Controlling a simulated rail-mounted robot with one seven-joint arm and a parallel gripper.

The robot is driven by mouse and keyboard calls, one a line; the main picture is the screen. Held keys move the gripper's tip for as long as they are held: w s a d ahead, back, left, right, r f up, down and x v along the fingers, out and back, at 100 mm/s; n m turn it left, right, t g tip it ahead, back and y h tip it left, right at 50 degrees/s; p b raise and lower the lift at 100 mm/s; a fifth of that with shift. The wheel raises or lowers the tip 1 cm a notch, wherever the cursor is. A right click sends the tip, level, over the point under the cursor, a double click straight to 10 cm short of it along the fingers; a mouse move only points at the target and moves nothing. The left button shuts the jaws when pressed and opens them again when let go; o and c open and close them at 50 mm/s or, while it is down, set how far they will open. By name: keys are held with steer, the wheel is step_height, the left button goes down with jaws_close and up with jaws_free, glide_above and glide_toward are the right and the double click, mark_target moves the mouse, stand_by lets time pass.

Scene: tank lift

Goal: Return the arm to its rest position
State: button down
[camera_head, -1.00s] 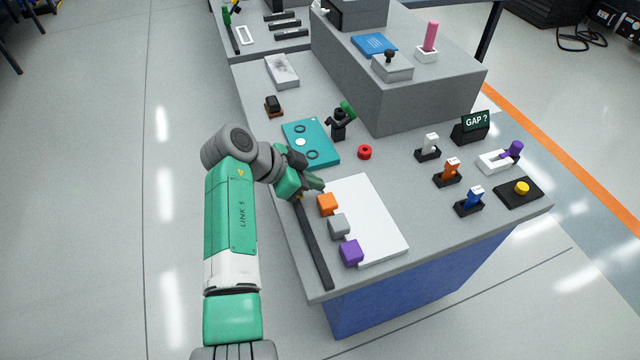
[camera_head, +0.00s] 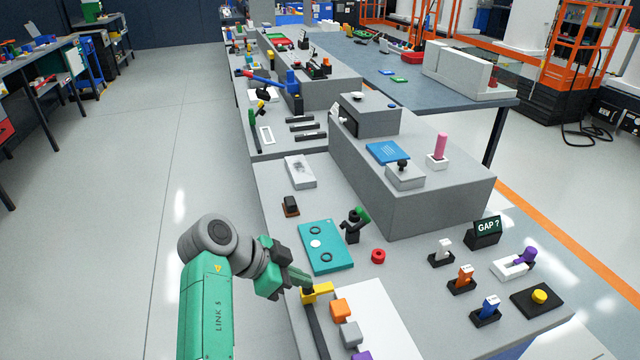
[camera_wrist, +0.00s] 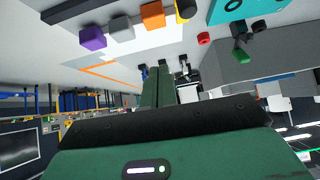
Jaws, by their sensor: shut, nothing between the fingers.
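My gripper (camera_head: 303,280) is green and shut, with nothing between its fingers. In the head view it is over the left edge of the grey bench (camera_head: 275,200), close to a yellow piece (camera_head: 318,292). I cannot tell the height gap there. In the wrist view the two green fingers (camera_wrist: 160,85) lie side by side. My arm reaches in from the bottom left of the head view.
An orange block (camera_head: 341,309), a grey block (camera_head: 350,333) and a purple block (camera_head: 361,355) sit near a white board (camera_head: 385,320). A teal plate (camera_head: 326,247) and a dark stand with a green top (camera_head: 356,222) are beyond. Open floor (camera_head: 130,200) lies left.

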steer(key=d+r+n+t+y+p, duration=0.15)
steer(key=d+r+n+t, duration=0.35)
steer(key=r, duration=0.6)
steer(key=d+r+n+t+y+p, duration=0.1)
steer(key=d+r+t+y, duration=0.2)
steer(key=r+t, duration=0.55)
steer(key=s+r+n+t+y+p, duration=0.2)
steer(key=s+r+n+t+y, duration=0.4)
steer(key=s+r, duration=1.75)
step_height(320, 180, up, 39)
steer(key=n+t+h+p, duration=0.1)
steer(key=t+p, duration=0.1)
steer(key=p, duration=3.6)
steer(key=shift+a+n, duration=0.25)
steer(key=shift+n, duration=0.15)
